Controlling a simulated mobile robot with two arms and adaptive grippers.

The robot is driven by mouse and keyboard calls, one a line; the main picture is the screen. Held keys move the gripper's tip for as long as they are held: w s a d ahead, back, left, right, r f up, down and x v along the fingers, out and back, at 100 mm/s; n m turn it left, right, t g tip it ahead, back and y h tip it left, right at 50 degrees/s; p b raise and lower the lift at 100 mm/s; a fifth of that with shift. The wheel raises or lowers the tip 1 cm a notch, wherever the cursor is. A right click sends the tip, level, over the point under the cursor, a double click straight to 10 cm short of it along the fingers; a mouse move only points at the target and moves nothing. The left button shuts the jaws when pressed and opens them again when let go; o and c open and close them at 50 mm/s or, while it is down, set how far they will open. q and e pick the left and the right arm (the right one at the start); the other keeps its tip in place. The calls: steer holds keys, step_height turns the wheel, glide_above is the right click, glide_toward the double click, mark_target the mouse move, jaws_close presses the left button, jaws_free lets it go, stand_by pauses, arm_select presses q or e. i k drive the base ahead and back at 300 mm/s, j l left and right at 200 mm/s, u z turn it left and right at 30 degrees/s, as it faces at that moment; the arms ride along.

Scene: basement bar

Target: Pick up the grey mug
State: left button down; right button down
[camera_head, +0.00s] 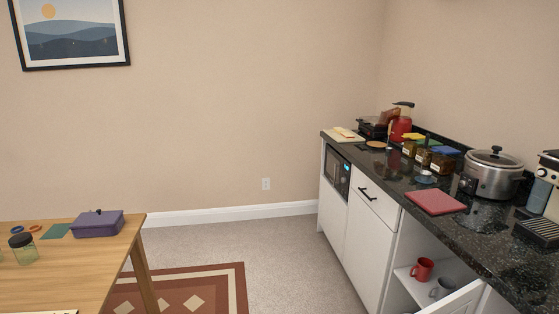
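A grey mug (436,291) stands on a white shelf (403,279) inside the open cabinet under the dark counter, at the lower right. A red mug (421,269) stands just behind it to the left. The white cabinet door (462,300) is swung open and its top edge shows in front of the grey mug, close to its lower part. Neither of my grippers is in view.
The counter (478,222) holds a red board (435,202), a slow cooker (492,174) and several jars. A wooden table (92,264) with a purple container (98,223) stands at left. Carpeted floor (290,262) lies clear between them, with a rug (190,290).

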mark_target(440, 292)
steer(key=z, duration=1.05)
